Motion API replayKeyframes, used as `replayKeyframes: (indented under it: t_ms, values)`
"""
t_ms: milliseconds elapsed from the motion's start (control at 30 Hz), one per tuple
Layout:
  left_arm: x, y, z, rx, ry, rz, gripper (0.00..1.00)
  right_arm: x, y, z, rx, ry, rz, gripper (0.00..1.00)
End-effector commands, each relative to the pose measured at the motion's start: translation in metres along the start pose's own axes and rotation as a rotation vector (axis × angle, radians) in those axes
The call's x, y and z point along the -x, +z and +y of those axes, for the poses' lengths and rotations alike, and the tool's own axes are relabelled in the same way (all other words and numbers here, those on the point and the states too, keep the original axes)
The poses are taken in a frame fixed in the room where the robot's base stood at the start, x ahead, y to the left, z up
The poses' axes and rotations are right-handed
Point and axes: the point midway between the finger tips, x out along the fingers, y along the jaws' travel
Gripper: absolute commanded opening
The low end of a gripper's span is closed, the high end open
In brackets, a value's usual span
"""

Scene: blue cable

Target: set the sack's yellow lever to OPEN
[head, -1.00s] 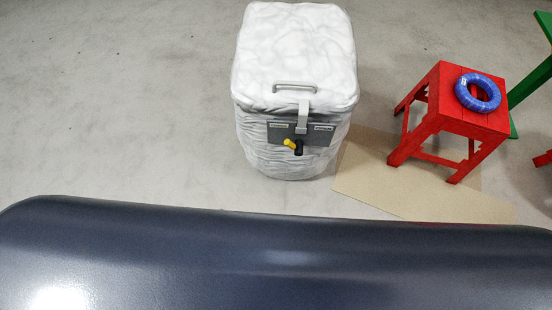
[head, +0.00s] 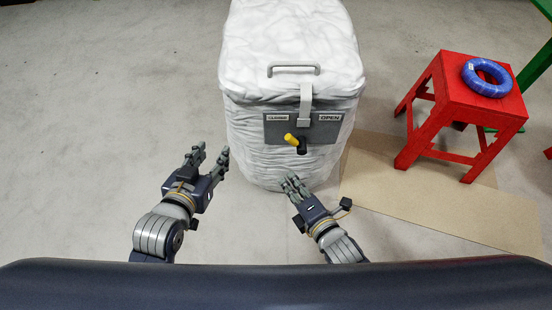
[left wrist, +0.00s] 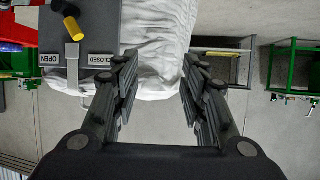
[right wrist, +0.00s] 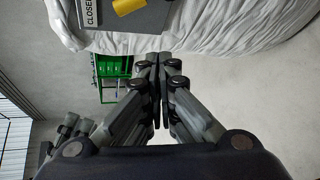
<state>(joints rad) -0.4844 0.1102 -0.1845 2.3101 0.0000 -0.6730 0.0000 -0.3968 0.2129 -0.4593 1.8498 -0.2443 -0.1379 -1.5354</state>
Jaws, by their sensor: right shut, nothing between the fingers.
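The white sack (head: 290,50) stands upright on the floor ahead, with a grey plate (head: 272,133) on its front. The plate is marked CLOSED at left and OPEN at right. The yellow lever (head: 290,138) sits on a black pivot and points up and left, towards the CLOSED side. My left gripper (head: 212,152) is open and empty, left of the sack. My right gripper (head: 291,183) is shut and empty, below the lever in the head view and apart from it. The lever also shows in the left wrist view (left wrist: 75,28) and at the top of the right wrist view (right wrist: 127,5).
A red stool (head: 465,115) with a blue cable coil (head: 487,78) on it stands right of the sack. A flat tan sheet (head: 400,190) lies on the floor beside it. A green frame (head: 540,65) is at the far right. The floor left of the sack is clear.

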Motion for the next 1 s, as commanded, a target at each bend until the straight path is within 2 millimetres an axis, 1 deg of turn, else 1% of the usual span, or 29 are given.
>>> replayKeyframes:
  t_ms: [100,200,300,667,767,867,1000]
  values:
    - [0.009,-0.014,0.000,0.000,0.000,0.051,0.40,-0.001,-0.004,0.013,0.082,0.057,-0.001,0.00]
    - [0.016,-0.024,0.000,0.000,0.000,0.076,0.40,0.001,-0.004,0.024,0.125,0.085,-0.003,0.00]
    - [0.020,-0.029,0.000,0.000,0.000,0.088,0.40,0.002,-0.005,0.029,0.145,0.098,-0.005,0.00]
    - [0.021,-0.032,0.000,0.000,0.000,0.091,0.40,0.002,-0.005,0.031,0.150,0.101,-0.005,0.00]
    - [0.021,-0.034,0.001,0.000,0.001,0.106,0.40,-0.001,-0.005,0.031,0.149,0.101,-0.005,0.00]
    - [0.020,-0.043,0.002,0.000,0.004,0.151,0.40,-0.008,-0.005,0.032,0.149,0.103,-0.006,0.00]
    - [0.021,-0.062,0.005,0.001,0.010,0.251,0.40,-0.023,-0.005,0.033,0.147,0.103,-0.006,0.00]
